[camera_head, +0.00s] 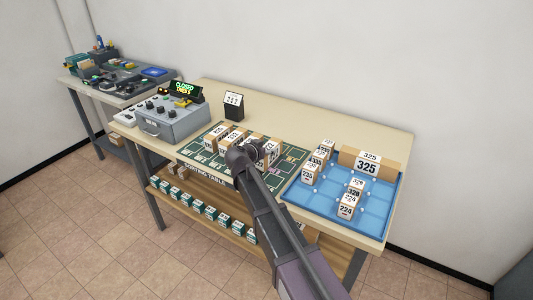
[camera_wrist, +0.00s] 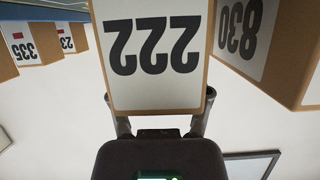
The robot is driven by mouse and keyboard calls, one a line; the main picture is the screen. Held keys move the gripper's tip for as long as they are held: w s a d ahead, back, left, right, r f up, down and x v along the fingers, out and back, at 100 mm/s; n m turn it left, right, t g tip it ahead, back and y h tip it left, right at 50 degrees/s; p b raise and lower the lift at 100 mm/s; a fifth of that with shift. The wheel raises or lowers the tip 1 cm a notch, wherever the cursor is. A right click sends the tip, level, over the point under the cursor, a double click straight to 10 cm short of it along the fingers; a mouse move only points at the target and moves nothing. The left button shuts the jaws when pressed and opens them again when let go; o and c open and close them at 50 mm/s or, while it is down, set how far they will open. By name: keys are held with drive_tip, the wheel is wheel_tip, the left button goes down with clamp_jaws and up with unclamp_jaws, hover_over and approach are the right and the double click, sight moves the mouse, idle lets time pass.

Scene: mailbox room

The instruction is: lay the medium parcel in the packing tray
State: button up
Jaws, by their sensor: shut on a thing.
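My gripper (camera_head: 258,150) is over the green sorting mat on the table and is shut on a brown parcel (camera_wrist: 155,60). This parcel has a white label reading 222, upside down in the wrist view, and fills the space between the fingers. In the head view my arm and gripper hide much of it. I cannot tell whether it still touches the mat. The packing tray (camera_head: 374,217) is blue, with marked cells, at the right end of the table. It holds a large parcel labelled 325 (camera_head: 366,167) at the back and several smaller parcels in rows.
Several parcels stand on the green mat (camera_head: 291,169) close by my gripper; one labelled 830 (camera_wrist: 245,35) is right beside the held parcel. A shelf below holds several small boxes.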

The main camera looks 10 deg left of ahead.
drive_tip(key=shift+f, duration=0.25)
drive_tip(key=o, duration=1.3)
drive_tip(key=shift+o, duration=0.2)
drive_tip(key=shift+r, duration=0.25)
drive_tip(key=shift+s+r, duration=0.1)
drive_tip(key=shift+s, duration=0.2)
drive_tip(key=p+v, duration=0.4)
drive_tip(key=v, duration=0.7)
drive_tip(key=shift+p, duration=0.3)
drive_tip(key=shift+s+a+r, duration=0.1)
drive_tip(key=shift+s+a, duration=0.05)
